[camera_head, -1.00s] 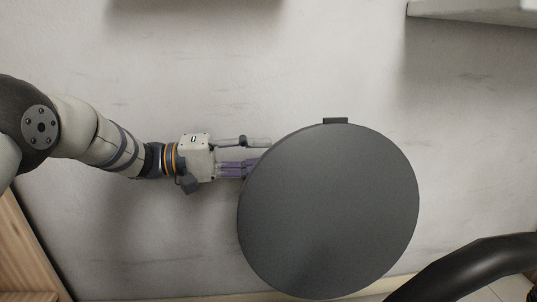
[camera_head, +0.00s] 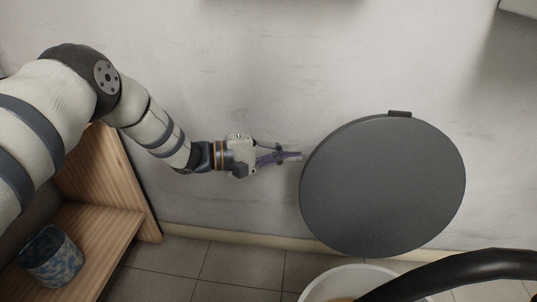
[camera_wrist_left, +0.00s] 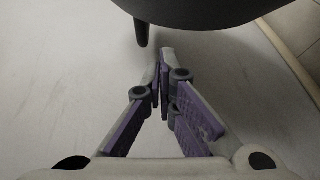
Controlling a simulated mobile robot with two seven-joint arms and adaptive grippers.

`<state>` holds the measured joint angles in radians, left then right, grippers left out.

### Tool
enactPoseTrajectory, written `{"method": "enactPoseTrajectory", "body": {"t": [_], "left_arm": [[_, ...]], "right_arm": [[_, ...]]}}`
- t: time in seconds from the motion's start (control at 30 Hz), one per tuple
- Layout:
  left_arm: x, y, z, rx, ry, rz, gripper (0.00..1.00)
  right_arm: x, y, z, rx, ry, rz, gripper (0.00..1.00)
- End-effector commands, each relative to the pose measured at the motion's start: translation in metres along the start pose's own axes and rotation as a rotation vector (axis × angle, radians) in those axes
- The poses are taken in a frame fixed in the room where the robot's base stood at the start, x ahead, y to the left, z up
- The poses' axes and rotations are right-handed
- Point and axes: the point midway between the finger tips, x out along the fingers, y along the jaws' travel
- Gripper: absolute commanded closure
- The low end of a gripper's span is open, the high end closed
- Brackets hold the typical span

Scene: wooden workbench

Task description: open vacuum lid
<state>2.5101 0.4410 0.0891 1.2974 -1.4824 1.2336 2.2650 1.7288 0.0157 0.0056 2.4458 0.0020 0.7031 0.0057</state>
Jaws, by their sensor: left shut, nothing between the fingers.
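A large dark grey round lid (camera_head: 383,190) is at the right of the head view, facing the camera, with a small dark tab (camera_head: 400,114) on its upper edge. My left gripper (camera_head: 299,156) is left of the lid's upper left edge, with its purple-padded fingers shut and empty. In the left wrist view the fingertips (camera_wrist_left: 163,62) are together, below a dark rounded body (camera_wrist_left: 195,10) with a short dark peg (camera_wrist_left: 142,34). A white round container (camera_head: 345,280) shows partly below the lid; whether the two are joined cannot be told. My right gripper is out of view.
A black curved tube (camera_head: 460,268) crosses the lower right. A wooden shelf (camera_head: 100,232) with a blue mottled cup (camera_head: 52,257) stands at lower left. A pale wall (camera_head: 250,70) is behind, and the tiled floor (camera_head: 235,262) shows below.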

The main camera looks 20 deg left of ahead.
Motion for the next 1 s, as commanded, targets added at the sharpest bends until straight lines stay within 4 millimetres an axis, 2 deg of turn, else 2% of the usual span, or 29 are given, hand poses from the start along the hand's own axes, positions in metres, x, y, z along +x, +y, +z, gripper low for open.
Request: {"method": "enactPoseTrajectory", "body": {"t": [0.07,0.13,0.3,0.73,0.87,1.0], "left_arm": [[0.017,-0.003,0.000,-0.001,-0.003,-0.002,1.00],[0.010,0.003,0.013,-0.003,0.001,0.001,1.00],[0.003,0.004,0.033,0.001,0.001,0.002,1.00],[0.001,0.002,0.039,0.002,0.001,0.000,1.00],[-0.006,0.013,0.059,0.004,-0.004,0.003,1.00],[-0.012,0.013,0.078,0.004,-0.003,0.003,1.00]], "right_arm": [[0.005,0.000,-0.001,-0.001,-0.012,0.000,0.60],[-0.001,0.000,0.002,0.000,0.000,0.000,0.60],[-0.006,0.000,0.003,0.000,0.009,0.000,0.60],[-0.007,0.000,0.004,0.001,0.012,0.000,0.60],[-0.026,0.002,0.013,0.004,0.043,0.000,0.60],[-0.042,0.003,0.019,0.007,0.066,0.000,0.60]]}}
